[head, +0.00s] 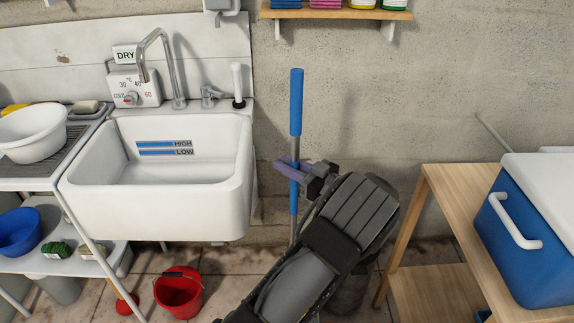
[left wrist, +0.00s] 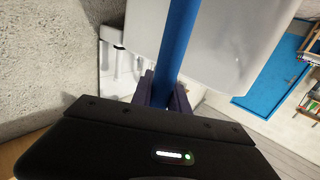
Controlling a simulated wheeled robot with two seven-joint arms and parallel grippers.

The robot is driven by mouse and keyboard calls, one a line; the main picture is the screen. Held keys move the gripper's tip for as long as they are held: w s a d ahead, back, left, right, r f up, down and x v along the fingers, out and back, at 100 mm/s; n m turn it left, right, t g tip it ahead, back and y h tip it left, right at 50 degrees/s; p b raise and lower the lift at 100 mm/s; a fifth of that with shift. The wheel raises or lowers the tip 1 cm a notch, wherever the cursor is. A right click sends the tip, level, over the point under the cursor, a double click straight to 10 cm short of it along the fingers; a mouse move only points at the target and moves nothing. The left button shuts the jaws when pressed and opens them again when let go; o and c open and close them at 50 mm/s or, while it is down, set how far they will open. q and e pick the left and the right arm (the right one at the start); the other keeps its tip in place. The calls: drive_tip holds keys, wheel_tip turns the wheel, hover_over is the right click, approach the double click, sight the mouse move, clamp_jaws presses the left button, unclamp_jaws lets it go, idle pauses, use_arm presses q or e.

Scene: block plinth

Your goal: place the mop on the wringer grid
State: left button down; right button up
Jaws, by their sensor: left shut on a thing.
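The mop shows as a long blue handle (head: 296,105), upright, in front of the wall to the right of the sink. My left gripper (head: 291,168) is shut around the handle below its thick upper part. In the left wrist view the blue handle (left wrist: 178,45) runs up between the fingers of the gripper (left wrist: 165,92). The mop's lower end is hidden behind my arm. I cannot make out the wringer grid; a dark grey container (head: 350,293) is mostly hidden behind my arm. My right gripper is not in view.
A white sink (head: 215,205) stands to the left, with a red bucket (head: 178,296) on the tiled floor below it. A wooden table (head: 440,215) with a blue cooler (head: 530,255) stands at the right. A shelf (head: 335,13) hangs above.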

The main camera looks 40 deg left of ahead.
use_arm(q)
drive_tip(key=c, duration=1.7)
unclamp_jaws()
drive_tip(key=shift+f, duration=0.15)
drive_tip(key=shift+c, duration=0.2)
drive_tip(key=o, duration=0.5)
drive_tip(key=shift+c, duration=0.2)
drive_tip(key=d, duration=1.2)
